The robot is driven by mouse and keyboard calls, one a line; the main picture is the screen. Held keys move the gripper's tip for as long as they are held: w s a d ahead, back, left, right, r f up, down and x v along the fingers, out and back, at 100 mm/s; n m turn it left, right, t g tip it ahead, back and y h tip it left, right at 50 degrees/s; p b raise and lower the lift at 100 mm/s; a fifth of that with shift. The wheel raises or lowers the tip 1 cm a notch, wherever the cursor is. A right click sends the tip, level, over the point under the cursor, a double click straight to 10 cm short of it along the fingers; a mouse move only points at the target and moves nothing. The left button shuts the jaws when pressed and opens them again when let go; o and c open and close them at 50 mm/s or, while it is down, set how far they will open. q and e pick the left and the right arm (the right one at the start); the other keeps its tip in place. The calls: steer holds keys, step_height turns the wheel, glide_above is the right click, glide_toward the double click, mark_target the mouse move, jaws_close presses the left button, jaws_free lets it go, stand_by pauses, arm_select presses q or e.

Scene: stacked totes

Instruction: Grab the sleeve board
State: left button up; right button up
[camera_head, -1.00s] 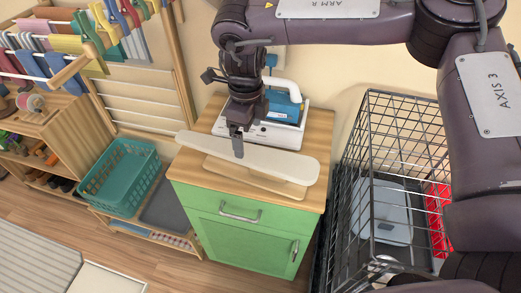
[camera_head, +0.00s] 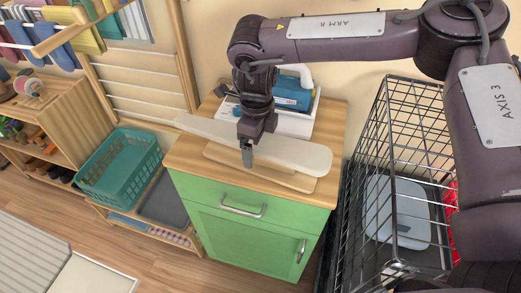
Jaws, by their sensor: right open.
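The sleeve board (camera_head: 296,153) is a long, pale padded board on a wooden base (camera_head: 262,174). It lies across the wooden top of a green cabinet (camera_head: 250,222). My right gripper (camera_head: 247,160) points down at the middle of the board, with its fingertips at or just in front of the near edge. It is open, and I cannot tell whether the fingers touch the board or straddle it. The gripper hides a middle part of the board. My left gripper is not in view.
A white and blue iron (camera_head: 292,92) on its station stands behind the board. A black wire cart (camera_head: 400,170) stands close at the cabinet's right. A teal basket (camera_head: 118,168) sits on a low shelf at left, below a rack of hanging clothes (camera_head: 75,28).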

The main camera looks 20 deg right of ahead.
steer(key=f, duration=0.2)
steer(key=d+f+p, duration=0.1)
steer(key=shift+f, duration=0.95)
steer(key=c, duration=1.4)
steer(key=shift+r, duration=0.1)
steer(key=shift+c, duration=0.7)
steer(key=shift+w, duration=0.1)
